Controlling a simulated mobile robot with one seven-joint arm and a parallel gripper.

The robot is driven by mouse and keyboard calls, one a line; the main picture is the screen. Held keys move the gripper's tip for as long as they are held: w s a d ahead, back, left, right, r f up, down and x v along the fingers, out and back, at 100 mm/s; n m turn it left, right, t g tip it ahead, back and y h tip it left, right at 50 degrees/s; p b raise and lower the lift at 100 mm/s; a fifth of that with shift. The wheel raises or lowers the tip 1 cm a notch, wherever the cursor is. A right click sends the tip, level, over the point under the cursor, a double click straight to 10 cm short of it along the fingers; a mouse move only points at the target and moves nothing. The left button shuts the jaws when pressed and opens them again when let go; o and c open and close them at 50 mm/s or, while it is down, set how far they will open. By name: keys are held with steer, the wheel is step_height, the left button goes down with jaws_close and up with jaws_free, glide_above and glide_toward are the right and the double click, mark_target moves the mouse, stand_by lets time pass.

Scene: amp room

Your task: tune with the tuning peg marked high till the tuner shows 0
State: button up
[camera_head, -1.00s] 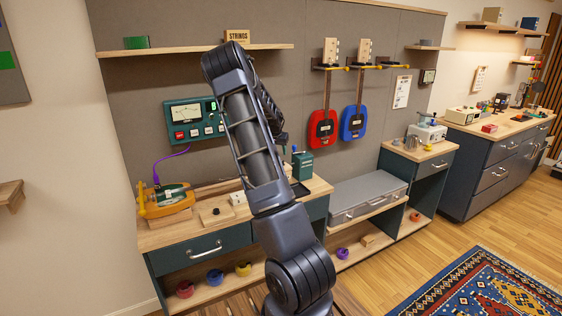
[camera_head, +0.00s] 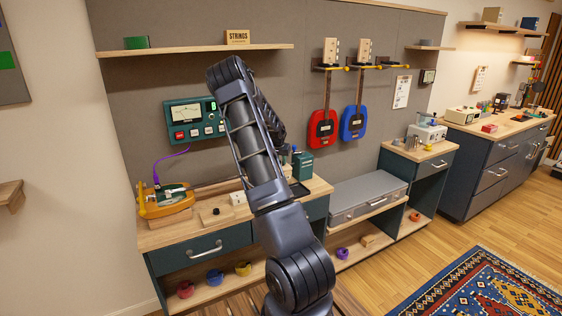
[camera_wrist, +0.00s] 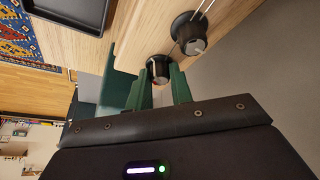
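The green tuner (camera_head: 195,119) with a white dial hangs on the grey wall panel in the head view; its reading is too small to tell. A purple cable (camera_head: 170,155) runs down from it to the orange instrument (camera_head: 165,200) on the bench. In the wrist view, two black round pegs with strings stand on a pale wooden headstock (camera_wrist: 120,42): an upper peg (camera_wrist: 189,32) and a lower peg (camera_wrist: 158,69). The green fingers of my gripper (camera_wrist: 159,76) lie on either side of the lower peg. Whether they press on it cannot be told. No peg marking is readable.
A dark tray (camera_wrist: 72,12) lies near the headstock in the wrist view. A green box (camera_head: 302,165) stands on the bench beside my arm. Red (camera_head: 322,128) and blue (camera_head: 354,122) instruments hang on the wall. A grey case (camera_head: 368,194) lies to the right.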

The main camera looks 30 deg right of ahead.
jaws_close()
steer(key=m, duration=0.1)
steer(key=m+g, duration=0.1)
steer(key=m, duration=0.1)
steer(key=shift+w+a+m+h, duration=0.1)
steer(key=shift+w+m+h, duration=0.05)
steer(key=shift+m+h, duration=0.15)
steer(key=m+g, duration=0.1)
steer(key=m, duration=0.2)
steer(key=shift+w+m+g, duration=0.15)
steer(key=shift+m+g, duration=0.15)
steer(key=m+g, duration=0.1)
steer(key=m, duration=0.2)
steer(key=shift+w+m, duration=0.15)
steer(key=shift+m, duration=0.25)
steer(key=m+g, duration=0.2)
steer(key=m, duration=0.2)
steer(key=shift+w+m, duration=0.1)
steer(key=shift+m, duration=0.2)
steer(key=shift+y, duration=0.4)
